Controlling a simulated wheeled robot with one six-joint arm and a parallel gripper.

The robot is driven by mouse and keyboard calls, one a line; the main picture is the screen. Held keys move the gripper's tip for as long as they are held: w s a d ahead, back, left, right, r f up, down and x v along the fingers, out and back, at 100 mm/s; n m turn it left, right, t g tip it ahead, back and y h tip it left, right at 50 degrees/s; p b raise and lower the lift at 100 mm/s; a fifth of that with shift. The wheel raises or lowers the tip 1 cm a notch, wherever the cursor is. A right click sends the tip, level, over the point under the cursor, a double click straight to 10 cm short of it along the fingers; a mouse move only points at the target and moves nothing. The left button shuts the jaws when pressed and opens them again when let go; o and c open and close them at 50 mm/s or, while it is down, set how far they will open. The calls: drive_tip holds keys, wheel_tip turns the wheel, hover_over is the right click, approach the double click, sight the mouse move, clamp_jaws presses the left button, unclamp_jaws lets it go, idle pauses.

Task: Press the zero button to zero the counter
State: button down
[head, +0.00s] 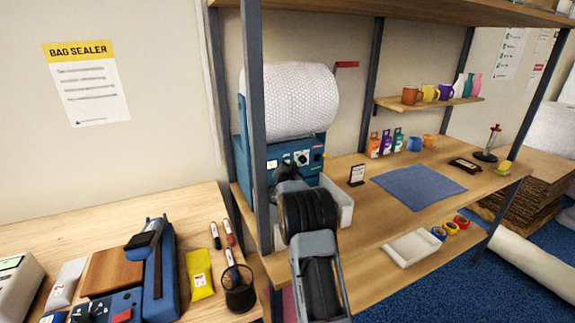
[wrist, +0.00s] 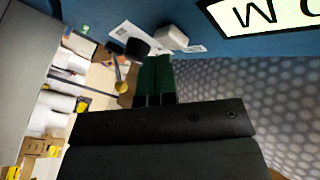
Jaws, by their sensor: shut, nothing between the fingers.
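The teal bubble-wrap machine (head: 243,160) stands on the bench with a control panel on its front. The panel carries a white round dial (head: 302,158) and small buttons, too small to read in the head view. My gripper (head: 287,171) is in front of the panel's lower left part and hides some of it. In the wrist view my shut, empty fingers (wrist: 156,62) point at the teal panel. A white block-shaped control (wrist: 172,36) and a dark round one (wrist: 137,47) lie just beyond the tips. I cannot tell which is the zero button, or whether the fingers touch anything.
A bubble-wrap roll (head: 292,101) sits on top of the machine. A dark shelf post (head: 255,130) stands left of my arm. A white bin (head: 340,205) is beside my gripper. A blue mat (head: 418,187) and a small sign (head: 357,175) lie to the right.

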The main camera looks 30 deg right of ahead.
drive_tip(key=shift+w, duration=0.4)
idle(0.3)
drive_tip(key=shift+s+f+b, duration=0.1)
drive_tip(key=shift+s+b, duration=0.1)
drive_tip(key=shift+b, duration=0.15)
drive_tip(key=shift+s+a+b, duration=0.1)
drive_tip(key=shift+s+b, duration=0.45)
drive_tip(key=shift+s, duration=0.1)
drive_tip(key=shift+s, duration=0.1)
drive_tip(key=s+b, duration=0.2)
drive_tip(key=s, duration=0.1)
drive_tip(key=s+b, duration=0.1)
drive_tip(key=shift+s+a+b, duration=0.35)
drive_tip(key=shift+s, duration=0.05)
idle(0.7)
